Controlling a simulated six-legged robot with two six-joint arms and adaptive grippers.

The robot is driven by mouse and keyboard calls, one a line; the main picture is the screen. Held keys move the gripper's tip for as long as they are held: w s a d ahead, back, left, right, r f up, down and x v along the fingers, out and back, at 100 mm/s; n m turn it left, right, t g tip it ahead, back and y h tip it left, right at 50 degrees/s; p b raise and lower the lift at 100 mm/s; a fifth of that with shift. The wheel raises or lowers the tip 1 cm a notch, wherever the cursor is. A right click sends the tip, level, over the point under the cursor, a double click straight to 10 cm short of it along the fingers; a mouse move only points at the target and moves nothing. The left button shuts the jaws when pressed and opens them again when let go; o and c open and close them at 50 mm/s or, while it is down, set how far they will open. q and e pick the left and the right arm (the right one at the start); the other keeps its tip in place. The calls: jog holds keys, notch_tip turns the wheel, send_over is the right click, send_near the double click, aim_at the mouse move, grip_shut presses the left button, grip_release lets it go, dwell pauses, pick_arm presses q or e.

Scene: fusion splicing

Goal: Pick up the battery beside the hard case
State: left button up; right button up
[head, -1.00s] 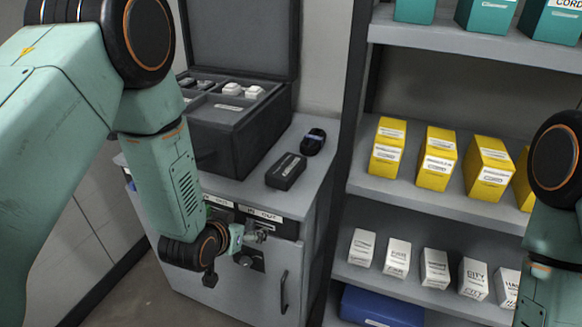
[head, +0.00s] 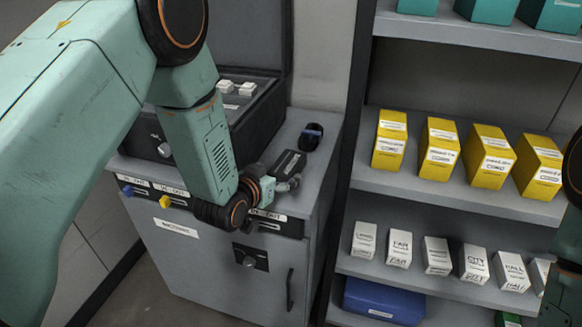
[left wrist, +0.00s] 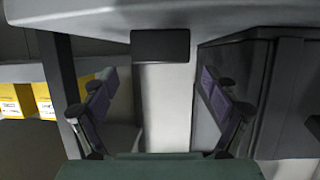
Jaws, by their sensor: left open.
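The battery (head: 290,163) is a black block with a small label, lying on the grey cabinet top to the right of the hard case. The hard case (head: 262,122) is dark with its lid up, and my left arm covers part of it. My left gripper (head: 292,184) is at the near end of the battery, close to it and partly overlapping it in the head view. In the left wrist view its two fingers stand wide apart (left wrist: 158,88), with nothing between them. The battery (left wrist: 160,44) appears there as a dark rectangle centred beyond the fingertips. My right gripper is out of view.
The cabinet (head: 200,260) has small knobs and a handle in front. A shelf unit (head: 455,200) with yellow and white boxes stands close on the right.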

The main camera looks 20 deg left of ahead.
aim_at(284, 167)
pick_arm(q)
jog(key=shift+w+a+f, duration=0.25)
jog(key=shift+w+f, duration=0.15)
jog(key=shift+w, duration=0.25)
jog(key=x, duration=0.1)
jog(key=b+x, duration=0.1)
jog(key=x, duration=0.3)
jog(key=shift+d+r, duration=0.2)
jog(key=shift+d, duration=0.15)
jog(key=shift+w+f, duration=0.2)
jog(key=shift+w, duration=0.4)
jog(key=shift+d, duration=0.1)
jog(key=c, duration=1.6)
jog(key=shift+r, duration=0.1)
jog(key=shift+c, duration=0.4)
